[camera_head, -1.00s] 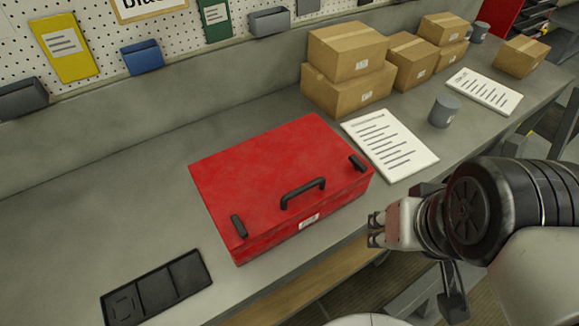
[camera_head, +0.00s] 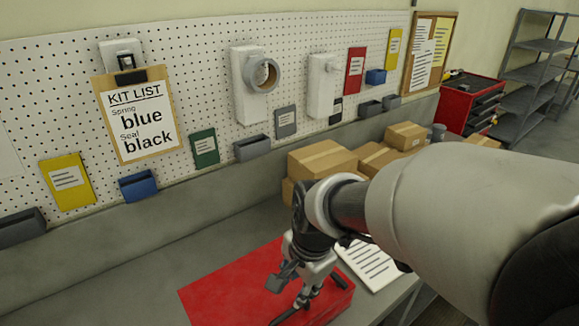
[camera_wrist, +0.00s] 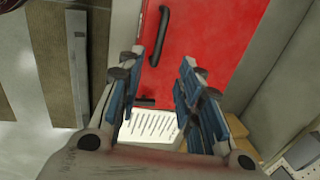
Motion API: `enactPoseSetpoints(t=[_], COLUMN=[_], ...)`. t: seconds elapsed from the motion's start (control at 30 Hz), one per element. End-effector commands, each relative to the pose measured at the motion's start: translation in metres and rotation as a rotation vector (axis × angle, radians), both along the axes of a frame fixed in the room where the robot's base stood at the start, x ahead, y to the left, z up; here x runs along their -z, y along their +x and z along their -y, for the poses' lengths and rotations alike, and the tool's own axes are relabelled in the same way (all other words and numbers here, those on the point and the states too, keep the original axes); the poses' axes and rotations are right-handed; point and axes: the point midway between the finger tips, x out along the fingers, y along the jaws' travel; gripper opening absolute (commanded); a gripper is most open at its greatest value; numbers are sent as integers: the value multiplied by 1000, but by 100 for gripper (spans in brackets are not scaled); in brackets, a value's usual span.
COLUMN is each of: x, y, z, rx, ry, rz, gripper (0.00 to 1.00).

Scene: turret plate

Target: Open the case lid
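The red case (camera_head: 225,288) sits on the bench at the bottom of the head view, its lid flat and closed; its front is cut off by the frame edge. My gripper (camera_head: 288,291) is above the lid near its black handle (camera_head: 290,314). In the wrist view, my gripper (camera_wrist: 161,60) is open with nothing between its fingers. The black handle (camera_wrist: 166,28) lies ahead of the fingertips on the red lid (camera_wrist: 210,35). A black latch (camera_wrist: 145,102) shows between the fingers. I cannot tell the gap between fingers and handle.
A printed sheet (camera_head: 368,265) lies right of the case. Cardboard boxes (camera_head: 320,160) stand behind on the bench. A pegboard (camera_head: 215,95) with a kit list (camera_head: 138,115) and bins rises behind. Bare bench (camera_head: 90,275) lies left of the case.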

Motion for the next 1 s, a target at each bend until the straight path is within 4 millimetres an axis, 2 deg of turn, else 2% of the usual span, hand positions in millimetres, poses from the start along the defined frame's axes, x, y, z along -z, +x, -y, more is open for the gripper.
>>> enactPoseSetpoints(t=[0.03,0.1,0.4,0.53,0.73,1.0], x=[15,30,94,117,136,140], y=[1,3,13,17,22,23], z=[-1,-3,-10,-13,-16,-16], rx=[-2,-2,-2,-2,-2,-2], ry=[-1,-1,-2,-1,-1,0], rz=[-6,-6,-5,-4,-1,0], gripper=[33,33,33,33,33,33])
